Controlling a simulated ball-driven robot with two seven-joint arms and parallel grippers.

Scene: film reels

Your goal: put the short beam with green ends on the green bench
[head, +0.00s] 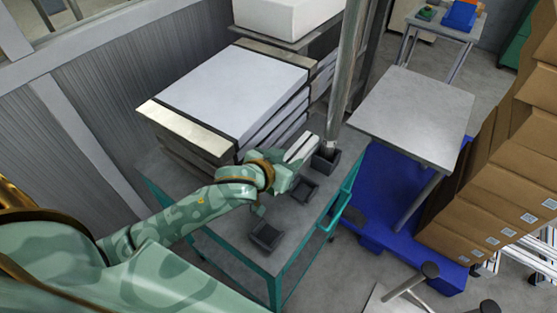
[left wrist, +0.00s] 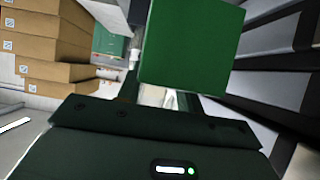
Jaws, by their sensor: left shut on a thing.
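The green bench (head: 279,264) has a teal frame and a grey top and stands in the middle of the head view. My left gripper (head: 298,160) is over its top, between the slab stack and the small dark bins. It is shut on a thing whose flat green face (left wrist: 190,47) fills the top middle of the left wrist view. This looks like a green end of the short beam; the rest of it is hidden there. A pale piece at the gripper in the head view is too small to tell apart from the fingers. My right gripper is out of view.
Several dark bins (head: 267,236) sit along the bench's right side. A tall stack of pale slabs (head: 235,88) stands at its back left. A metal pole (head: 345,75) rises close by the gripper. A grey table (head: 412,115) and cardboard boxes (head: 485,205) are to the right.

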